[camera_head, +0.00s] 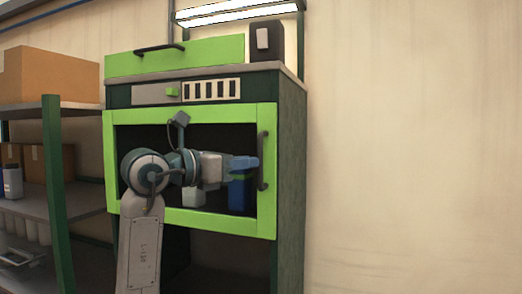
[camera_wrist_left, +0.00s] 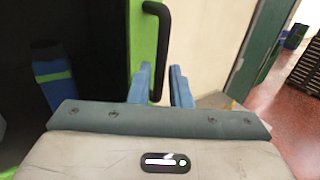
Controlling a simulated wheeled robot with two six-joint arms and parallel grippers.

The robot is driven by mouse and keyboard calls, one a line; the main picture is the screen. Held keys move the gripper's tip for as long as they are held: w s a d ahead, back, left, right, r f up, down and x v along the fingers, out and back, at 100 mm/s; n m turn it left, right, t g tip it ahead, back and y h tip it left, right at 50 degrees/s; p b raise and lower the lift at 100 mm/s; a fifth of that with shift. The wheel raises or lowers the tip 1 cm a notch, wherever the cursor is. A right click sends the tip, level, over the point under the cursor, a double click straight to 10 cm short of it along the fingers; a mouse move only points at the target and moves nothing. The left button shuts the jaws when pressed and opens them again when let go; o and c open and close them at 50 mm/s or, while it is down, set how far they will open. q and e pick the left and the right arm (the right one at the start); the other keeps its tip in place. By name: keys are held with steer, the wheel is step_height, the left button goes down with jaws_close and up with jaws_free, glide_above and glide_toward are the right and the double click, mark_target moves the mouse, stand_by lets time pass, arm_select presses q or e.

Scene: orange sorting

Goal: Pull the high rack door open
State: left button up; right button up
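The high rack door (camera_head: 190,222) is a green frame around a dark panel on the rack's upper part, and it appears closed. Its dark vertical handle (camera_head: 263,160) is at the right side of the frame. My left gripper (camera_head: 254,163) reaches across the door front to the handle. In the left wrist view, the two blue fingers (camera_wrist_left: 161,88) are apart, with the handle (camera_wrist_left: 164,50) between them. Gaps show at the fingers, and firm contact cannot be seen. My right gripper is in neither view.
Blue and light items show behind the door panel, including a blue one (camera_head: 237,195). A green drawer (camera_head: 175,58) and a dark box (camera_head: 266,40) sit on top of the rack. Shelves with cardboard boxes (camera_head: 50,75) stand at left. Bare wall lies at right.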

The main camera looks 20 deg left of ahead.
mark_target(259, 182)
arm_select(q)
steer(key=p+x, duration=0.1)
steer(key=x, duration=0.3)
steer(key=shift+r+p, duration=0.1)
steer(key=shift+p, duration=0.25)
steer(key=shift+w+d, duration=0.15)
steer(key=shift+w, duration=0.05)
steer(key=shift+c, duration=0.3)
jaws_close()
steer(key=shift+s, duration=0.1)
